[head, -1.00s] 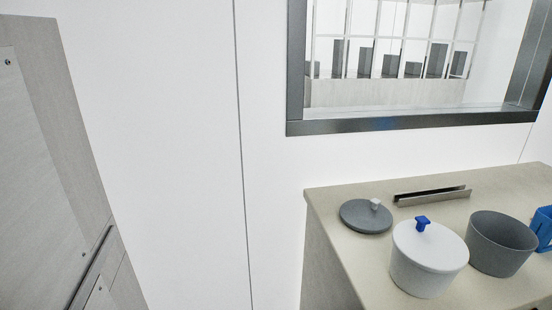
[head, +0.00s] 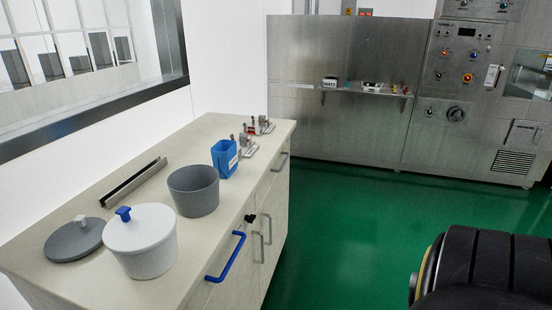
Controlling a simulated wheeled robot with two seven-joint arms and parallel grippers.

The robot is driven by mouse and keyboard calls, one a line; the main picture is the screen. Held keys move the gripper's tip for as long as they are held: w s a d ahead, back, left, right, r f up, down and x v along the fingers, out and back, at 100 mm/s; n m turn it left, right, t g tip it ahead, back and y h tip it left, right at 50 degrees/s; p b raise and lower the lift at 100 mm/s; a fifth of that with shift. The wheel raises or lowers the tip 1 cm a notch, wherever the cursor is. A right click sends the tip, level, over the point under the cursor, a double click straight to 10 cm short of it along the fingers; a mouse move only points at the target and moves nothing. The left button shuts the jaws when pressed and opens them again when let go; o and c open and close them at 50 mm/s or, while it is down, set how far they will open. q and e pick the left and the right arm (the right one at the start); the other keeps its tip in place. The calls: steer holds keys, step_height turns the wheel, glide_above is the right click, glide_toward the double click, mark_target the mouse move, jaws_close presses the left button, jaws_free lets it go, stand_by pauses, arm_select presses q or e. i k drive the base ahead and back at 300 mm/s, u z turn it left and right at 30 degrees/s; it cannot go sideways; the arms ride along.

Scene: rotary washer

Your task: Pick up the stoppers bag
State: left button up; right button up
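I cannot make out a stoppers bag in the head view. Small items lie on the steel shelf (head: 350,90) at the back wall, too small to identify. Neither of my grippers is in view. A black, ribbed, rounded part with a yellow edge shows at the lower right; it looks like one of my arm links.
A counter (head: 205,132) at left bears a white lidded pot (head: 150,250), grey bucket (head: 194,190), grey lid (head: 70,243), blue holder (head: 224,158) and metal clamps (head: 245,145). A steel machine (head: 450,110) stands at the back right. The green floor (head: 340,210) between is clear.

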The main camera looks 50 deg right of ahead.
mark_target(224, 154)
steer(key=z, duration=0.4)
steer(key=k, duration=0.2)
steer(key=z, duration=0.8)
